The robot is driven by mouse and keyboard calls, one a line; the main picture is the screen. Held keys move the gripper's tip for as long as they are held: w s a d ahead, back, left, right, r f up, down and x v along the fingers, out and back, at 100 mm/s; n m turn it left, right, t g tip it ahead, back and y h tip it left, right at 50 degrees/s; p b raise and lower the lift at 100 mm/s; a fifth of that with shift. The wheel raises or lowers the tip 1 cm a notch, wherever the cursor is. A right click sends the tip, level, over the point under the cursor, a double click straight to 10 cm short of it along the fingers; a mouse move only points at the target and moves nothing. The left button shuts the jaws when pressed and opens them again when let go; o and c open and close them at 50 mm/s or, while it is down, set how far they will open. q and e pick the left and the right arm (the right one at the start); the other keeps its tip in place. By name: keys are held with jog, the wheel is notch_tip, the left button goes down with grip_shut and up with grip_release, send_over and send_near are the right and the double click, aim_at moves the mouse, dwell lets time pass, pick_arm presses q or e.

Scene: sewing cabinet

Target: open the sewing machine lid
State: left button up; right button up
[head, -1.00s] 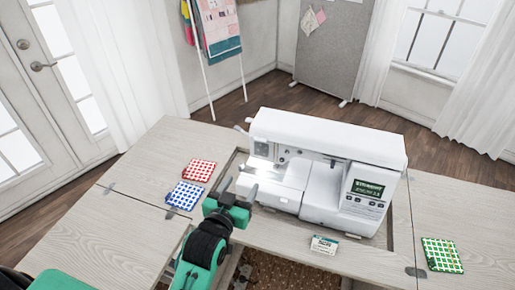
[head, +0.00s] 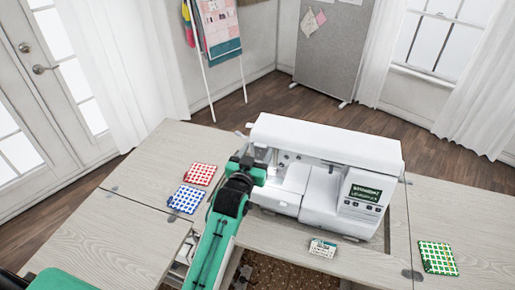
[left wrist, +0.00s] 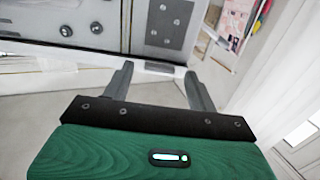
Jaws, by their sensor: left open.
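The white sewing machine (head: 320,140) stands in the table cutout, its long top cover in place with no open gap seen. My left gripper (head: 250,158) is at the machine's left end, in front of the needle area, and hides part of that end. In the left wrist view, the fingers of my left gripper (left wrist: 157,72) are apart. The grey and white end of the sewing machine (left wrist: 85,25) fills the upper left there. A small grey piece (left wrist: 158,67) shows between the fingertips; contact cannot be told. My right gripper is not in view.
Folded red (head: 200,173), blue (head: 186,198) and green (head: 438,257) checked cloths lie on the table (head: 135,180). A small labelled box (head: 322,248) lies in front of the machine. The table is open at its front middle.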

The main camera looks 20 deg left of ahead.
pick_arm(q)
jog(key=shift+w, duration=0.5)
